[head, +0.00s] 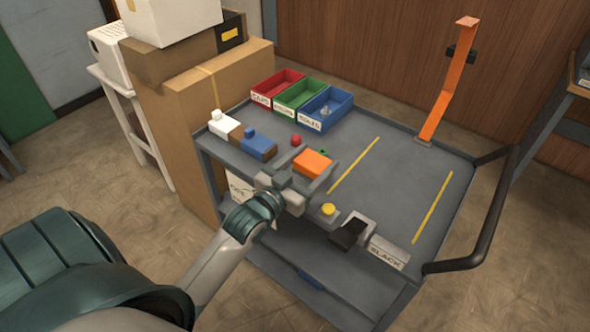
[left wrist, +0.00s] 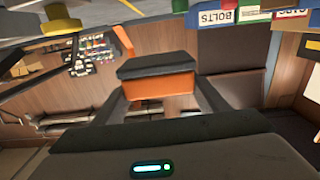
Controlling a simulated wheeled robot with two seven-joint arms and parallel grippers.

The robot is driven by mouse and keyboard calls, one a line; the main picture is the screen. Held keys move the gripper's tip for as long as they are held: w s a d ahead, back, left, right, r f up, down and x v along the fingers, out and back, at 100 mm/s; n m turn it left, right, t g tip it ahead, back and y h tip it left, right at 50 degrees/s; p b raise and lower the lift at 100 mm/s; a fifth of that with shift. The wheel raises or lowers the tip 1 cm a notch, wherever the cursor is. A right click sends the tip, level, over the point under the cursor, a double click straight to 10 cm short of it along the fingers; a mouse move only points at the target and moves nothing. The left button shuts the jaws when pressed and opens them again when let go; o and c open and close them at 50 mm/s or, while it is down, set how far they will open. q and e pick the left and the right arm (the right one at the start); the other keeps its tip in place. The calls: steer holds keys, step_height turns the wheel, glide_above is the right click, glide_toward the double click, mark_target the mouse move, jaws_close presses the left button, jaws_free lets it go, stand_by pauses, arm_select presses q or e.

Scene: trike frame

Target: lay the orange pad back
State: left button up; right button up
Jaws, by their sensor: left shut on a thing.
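The orange pad (head: 313,162) sits between the fingers of my left gripper (head: 311,168), over the near left part of the grey cart top (head: 386,172). The gripper is shut on it. In the left wrist view the orange pad (left wrist: 160,86) shows an orange face and a dark grey layer, with a finger on each side. I cannot tell whether the pad touches the cart top. My right gripper is in neither view.
Red (head: 277,88), green (head: 298,95) and blue bins (head: 326,108) stand at the back left. White (head: 224,124) and blue blocks (head: 258,144), a red knob (head: 296,140) and a yellow button (head: 328,209) are close by. An orange post (head: 448,85) rises at the back.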

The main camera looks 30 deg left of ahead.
arm_select(q)
steer(key=a+f, duration=0.1)
steer(key=a, duration=0.1)
steer(key=a+f, duration=0.1)
steer(key=a, duration=0.1)
steer(key=w+a+f, duration=0.1)
steer(key=a, duration=0.1)
steer(key=shift+w+a+f, duration=0.1)
steer(key=shift+a+f, duration=0.05)
steer(key=shift+f, duration=0.2)
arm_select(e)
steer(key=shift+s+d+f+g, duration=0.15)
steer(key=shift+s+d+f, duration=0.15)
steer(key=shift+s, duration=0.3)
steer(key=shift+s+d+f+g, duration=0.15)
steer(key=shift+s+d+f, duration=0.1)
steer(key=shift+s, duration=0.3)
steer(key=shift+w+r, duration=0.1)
arm_select(q)
steer(key=shift+f, duration=0.15)
